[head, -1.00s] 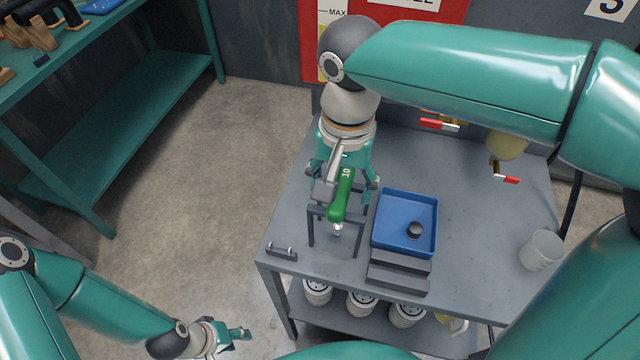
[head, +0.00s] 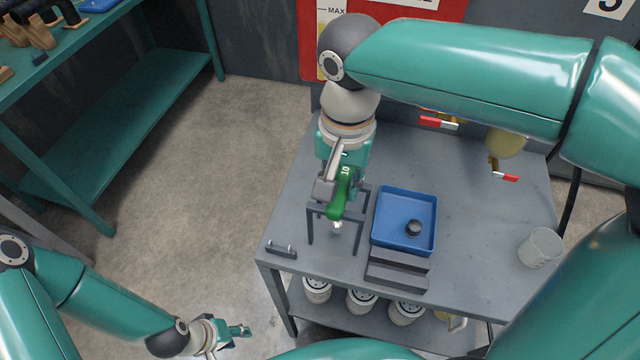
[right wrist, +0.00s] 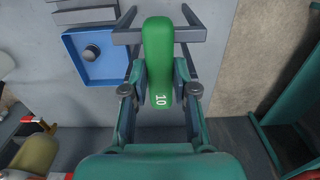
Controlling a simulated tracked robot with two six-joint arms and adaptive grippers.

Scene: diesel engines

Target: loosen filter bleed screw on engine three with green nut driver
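The green nut driver (head: 342,195), marked 10, stands at the dark grey rack (head: 312,228) on the grey table, its metal tip pointing down. My right gripper (head: 343,172) is over it from behind. In the right wrist view the fingers (right wrist: 160,78) are closed in on both sides of the green handle (right wrist: 158,45) and appear to touch it. My left gripper (head: 238,333) hangs low at the bottom of the head view, away from the table, and is too small to read. Engine three's bleed screw cannot be made out.
A blue tray (head: 404,246) with a dark round cap (head: 413,228) lies right of the rack, behind a grey stepped block (head: 397,275). A small dark bracket (head: 281,250) sits at the left front edge. A cup (head: 540,248) and red-handled valves (head: 438,122) are farther right.

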